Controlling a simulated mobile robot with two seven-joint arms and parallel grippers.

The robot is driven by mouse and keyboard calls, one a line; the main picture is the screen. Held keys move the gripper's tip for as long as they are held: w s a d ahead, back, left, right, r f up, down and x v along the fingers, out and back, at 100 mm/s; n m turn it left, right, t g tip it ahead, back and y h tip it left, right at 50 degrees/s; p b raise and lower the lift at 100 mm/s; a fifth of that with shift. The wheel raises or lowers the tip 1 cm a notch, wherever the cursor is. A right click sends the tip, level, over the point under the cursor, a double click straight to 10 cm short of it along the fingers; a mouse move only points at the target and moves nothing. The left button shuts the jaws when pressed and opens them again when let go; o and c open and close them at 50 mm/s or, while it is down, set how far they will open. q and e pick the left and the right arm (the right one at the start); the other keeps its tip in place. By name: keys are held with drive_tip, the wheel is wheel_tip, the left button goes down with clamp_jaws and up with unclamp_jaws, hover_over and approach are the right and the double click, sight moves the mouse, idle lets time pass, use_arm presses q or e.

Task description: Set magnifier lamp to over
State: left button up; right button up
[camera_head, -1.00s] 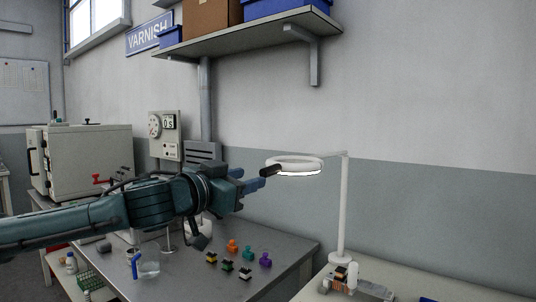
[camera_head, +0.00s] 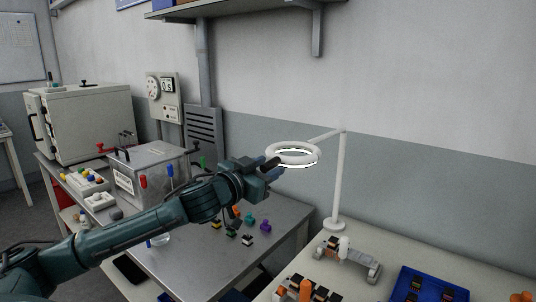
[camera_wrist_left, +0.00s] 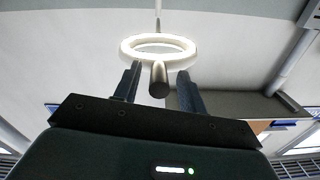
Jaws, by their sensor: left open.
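The magnifier lamp has a white ring head (camera_head: 293,154) on a thin arm from a white upright post (camera_head: 339,185), whose base stands on the light bench at the right. A dark handle (camera_head: 270,163) sticks out of the ring toward the left. My left gripper (camera_head: 272,171) is open at this handle. In the left wrist view the ring (camera_wrist_left: 158,47) is straight ahead, and the handle (camera_wrist_left: 158,80) points at me between the two spread fingers (camera_wrist_left: 157,86), with a gap on each side. My right gripper is out of view.
Below my left arm, the grey table (camera_head: 195,262) holds several small coloured connectors (camera_head: 265,226). A metal box (camera_head: 150,175) stands behind the arm. On the right bench are a small fixture (camera_head: 345,255) and a blue tray (camera_head: 428,287). A shelf (camera_head: 235,8) hangs above.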

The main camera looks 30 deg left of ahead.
use_arm(q)
drive_tip(key=shift+w+d, duration=0.1)
drive_tip(key=shift+w, duration=0.25)
drive_tip(key=shift+c, duration=0.2)
clamp_jaws()
